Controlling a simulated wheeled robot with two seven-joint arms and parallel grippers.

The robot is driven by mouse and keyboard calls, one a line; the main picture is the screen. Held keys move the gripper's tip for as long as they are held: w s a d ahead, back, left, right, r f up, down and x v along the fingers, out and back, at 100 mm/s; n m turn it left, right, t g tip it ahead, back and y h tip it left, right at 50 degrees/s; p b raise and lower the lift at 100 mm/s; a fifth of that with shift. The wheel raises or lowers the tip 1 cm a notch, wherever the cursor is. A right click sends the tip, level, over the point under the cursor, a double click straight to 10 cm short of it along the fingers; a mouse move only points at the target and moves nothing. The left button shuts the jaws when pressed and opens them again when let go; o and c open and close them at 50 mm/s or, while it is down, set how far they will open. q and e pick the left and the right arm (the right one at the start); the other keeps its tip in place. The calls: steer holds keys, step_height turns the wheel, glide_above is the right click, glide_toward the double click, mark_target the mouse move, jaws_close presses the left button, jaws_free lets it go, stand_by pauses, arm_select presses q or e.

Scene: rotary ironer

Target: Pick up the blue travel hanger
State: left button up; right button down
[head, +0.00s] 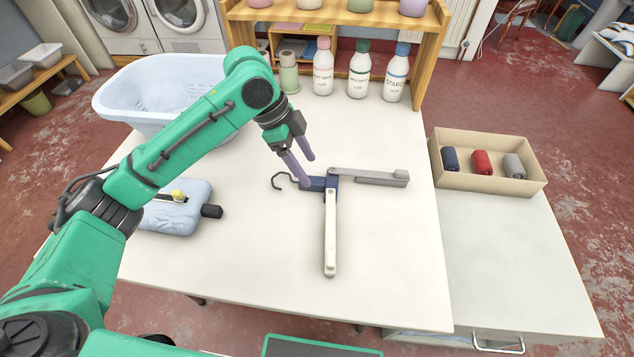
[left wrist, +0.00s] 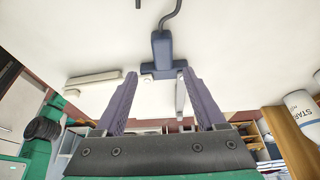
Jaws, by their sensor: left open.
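The travel hanger lies on the white table, with a dark blue middle (head: 320,184), a dark hook (head: 282,182) to the left, a grey arm (head: 368,177) to the right and a cream arm (head: 330,235) toward me. My left gripper (head: 308,171) is open with purple fingers, at the blue middle near the hook. In the left wrist view, the blue middle (left wrist: 162,50) shows just beyond the open fingertips of the gripper (left wrist: 160,72), with nothing clearly held between them. I cannot tell whether a finger touches the hanger. My right gripper is not in view.
A pale blue basket (head: 120,95) stands back left, and a light blue bag-like item (head: 175,212) lies under my left arm. Several bottles (head: 358,75) stand by a wooden shelf (head: 437,50). A tan box (head: 490,180) of rolled cloths sits right.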

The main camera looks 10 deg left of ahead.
mark_target(316, 180)
arm_select(q)
steer(key=x, duration=0.5)
steer(key=shift+w+f, duration=0.3)
steer(key=shift+f, duration=0.05)
jaws_close()
steer(key=shift+r, duration=0.15)
step_height(316, 180, up, 10)
steer(key=shift+f, duration=3.6)
steer(key=shift+f, duration=1.3)
steer(key=shift+f, duration=0.2)
